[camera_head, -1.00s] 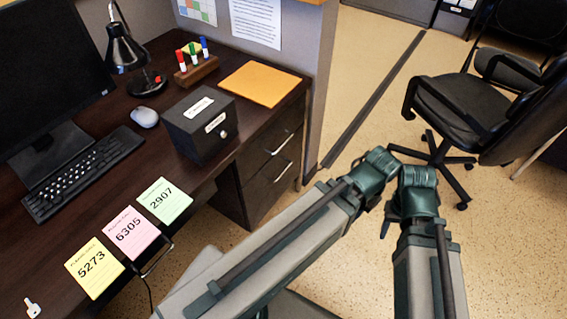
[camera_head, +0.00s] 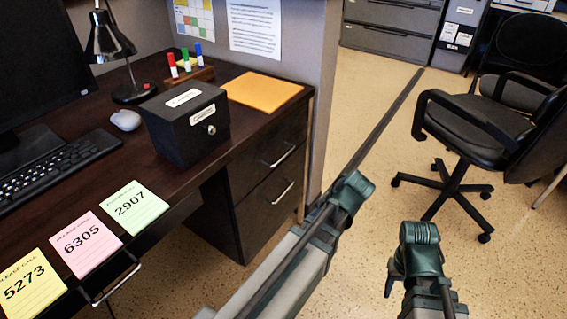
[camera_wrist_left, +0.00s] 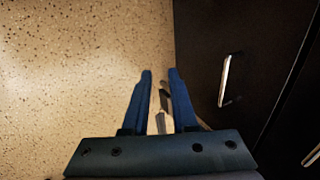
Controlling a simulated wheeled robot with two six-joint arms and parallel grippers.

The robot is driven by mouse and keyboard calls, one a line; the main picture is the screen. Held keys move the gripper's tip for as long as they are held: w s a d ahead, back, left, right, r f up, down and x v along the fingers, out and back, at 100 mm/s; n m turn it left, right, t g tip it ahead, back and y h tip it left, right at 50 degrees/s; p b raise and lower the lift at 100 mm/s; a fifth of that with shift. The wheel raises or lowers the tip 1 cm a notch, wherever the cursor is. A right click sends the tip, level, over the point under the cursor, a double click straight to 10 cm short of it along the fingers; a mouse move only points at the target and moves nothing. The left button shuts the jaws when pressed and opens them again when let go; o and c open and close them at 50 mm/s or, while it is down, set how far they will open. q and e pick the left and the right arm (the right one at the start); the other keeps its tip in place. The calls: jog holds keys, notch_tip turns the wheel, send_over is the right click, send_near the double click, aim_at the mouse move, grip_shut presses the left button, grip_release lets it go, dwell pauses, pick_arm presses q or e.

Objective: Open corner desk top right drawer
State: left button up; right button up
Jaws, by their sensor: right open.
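The dark corner desk (camera_head: 165,160) fills the left of the head view. Its right side has a top drawer (camera_head: 258,150) with a silver handle (camera_head: 279,156) and a lower drawer (camera_head: 262,215) with its own handle (camera_head: 283,192); both look closed. My left gripper (camera_wrist_left: 160,76) is open in the left wrist view, its blue fingers apart over the floor. A dark drawer front with a silver handle (camera_wrist_left: 224,80) stands to its right, untouched; I cannot tell which drawer. My right gripper (camera_head: 396,275) is open, away from the desk over the floor.
A black office chair (camera_head: 475,130) stands at right. A grey partition (camera_head: 310,70) borders the desk. A black box (camera_head: 187,125), orange envelope (camera_head: 262,91) and sticky notes (camera_head: 85,242) lie on the desktop. Speckled floor (camera_head: 360,250) lies open between desk and chair.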

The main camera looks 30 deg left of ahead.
pick_arm(q)
jog(key=w+a+r+y, duration=0.3)
jog(key=r+y, duration=0.1)
jog(key=r, duration=0.1)
jog(key=y, duration=0.6)
send_near(284, 156)
jog(key=shift+t, duration=0.6)
jog(key=b+x, duration=0.1)
jog(key=x, duration=0.2)
jog(key=b+x, duration=0.1)
jog(key=x, duration=0.2)
jog(key=s+b+x, duration=0.1)
jog(key=x, duration=0.3)
jog(key=shift+w+a+f, duration=0.1)
jog(key=shift+f, duration=0.2)
grip_shut()
